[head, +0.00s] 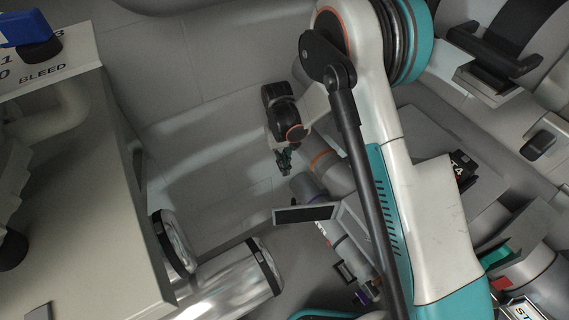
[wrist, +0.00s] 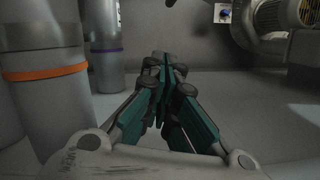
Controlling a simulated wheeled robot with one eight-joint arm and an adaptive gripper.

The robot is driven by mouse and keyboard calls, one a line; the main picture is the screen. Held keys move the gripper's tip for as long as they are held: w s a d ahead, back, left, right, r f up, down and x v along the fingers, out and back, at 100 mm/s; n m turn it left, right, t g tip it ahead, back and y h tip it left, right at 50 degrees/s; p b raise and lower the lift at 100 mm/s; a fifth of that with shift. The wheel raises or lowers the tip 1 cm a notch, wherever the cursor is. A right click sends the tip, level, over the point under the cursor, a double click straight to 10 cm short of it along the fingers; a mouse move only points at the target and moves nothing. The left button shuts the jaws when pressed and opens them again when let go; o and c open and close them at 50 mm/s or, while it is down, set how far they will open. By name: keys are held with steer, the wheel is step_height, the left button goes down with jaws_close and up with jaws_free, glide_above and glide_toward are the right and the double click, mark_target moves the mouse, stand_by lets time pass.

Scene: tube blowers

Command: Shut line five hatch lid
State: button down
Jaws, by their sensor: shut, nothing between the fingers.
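My gripper (head: 284,161) hangs beyond my white and teal arm in the middle of the head view. In the wrist view, its dark green fingers (wrist: 168,80) are together with nothing between them. Below it in the head view, a flat panel with a dark face and pale edge (head: 305,214) stands out beside a grey tube; it looks like an open hatch lid. My gripper appears apart from it. I cannot read a line number on it. The wrist view shows no lid that I can make out.
A grey tube with an orange band (wrist: 45,74) and another with a purple band (wrist: 104,48) stand left in the wrist view. A ribbed motor (wrist: 277,20) is at upper right. A pale cabinet (head: 75,190) and shiny pipe (head: 228,285) fill the head view's left. Floor ahead is open.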

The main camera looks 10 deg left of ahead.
steer(key=s+d+f+b, duration=0.2)
steer(key=s+f+b, duration=0.1)
steer(key=s+f, duration=0.2)
steer(key=shift+f, duration=0.55)
